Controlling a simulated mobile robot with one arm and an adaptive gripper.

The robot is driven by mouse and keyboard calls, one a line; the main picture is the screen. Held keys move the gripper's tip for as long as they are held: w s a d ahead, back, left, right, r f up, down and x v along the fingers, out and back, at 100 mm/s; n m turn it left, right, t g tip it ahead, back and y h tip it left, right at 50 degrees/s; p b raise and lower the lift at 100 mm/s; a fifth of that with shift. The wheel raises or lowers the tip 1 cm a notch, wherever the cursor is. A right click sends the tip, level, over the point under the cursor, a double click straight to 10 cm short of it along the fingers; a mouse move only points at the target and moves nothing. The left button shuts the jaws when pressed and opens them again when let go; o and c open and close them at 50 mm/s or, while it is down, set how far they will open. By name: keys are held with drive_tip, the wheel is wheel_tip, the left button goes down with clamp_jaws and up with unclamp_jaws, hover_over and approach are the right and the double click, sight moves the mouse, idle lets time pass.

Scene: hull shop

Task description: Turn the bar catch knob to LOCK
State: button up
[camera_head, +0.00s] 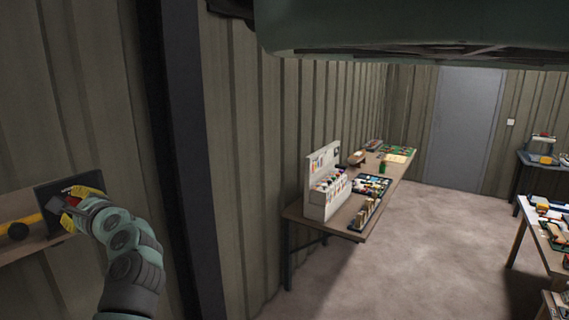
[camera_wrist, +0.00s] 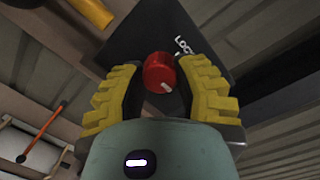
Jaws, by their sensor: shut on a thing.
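The bar catch knob (camera_wrist: 159,73) is red with a white pointer mark on its face. It sits on a dark plate (camera_wrist: 165,30) with white lettering, of which "LOC" can be read near the knob. My gripper (camera_wrist: 160,85) has yellow ridged fingers on both sides of the knob and is shut on it. In the head view my gripper (camera_head: 78,206) is at the far left against the dark plate (camera_head: 62,190). The knob is mostly hidden there by the fingers. The pointer slants, and I cannot tell which label it lines up with.
A wooden shelf (camera_head: 35,243) with a yellow bar (camera_head: 28,222) is beside the plate. An orange-handled tool (camera_wrist: 42,130) shows in the wrist view. A workbench (camera_head: 292,210) with a parts rack (camera_head: 322,190) stands along the wall. The floor (camera_head: 400,250) in the middle is clear.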

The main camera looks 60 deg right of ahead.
clamp_jaws()
drive_tip(key=shift+b, duration=0.3)
drive_tip(key=n+b, duration=0.8)
drive_tip(key=b, duration=0.6)
drive_tip(key=n+h+b, duration=0.1)
drive_tip(key=n+b, duration=0.8)
drive_tip(key=b, duration=0.6)
drive_tip(key=shift+a+f+g, duration=0.1)
drive_tip(key=shift+g, duration=0.3)
drive_tip(key=shift+b, duration=0.35)
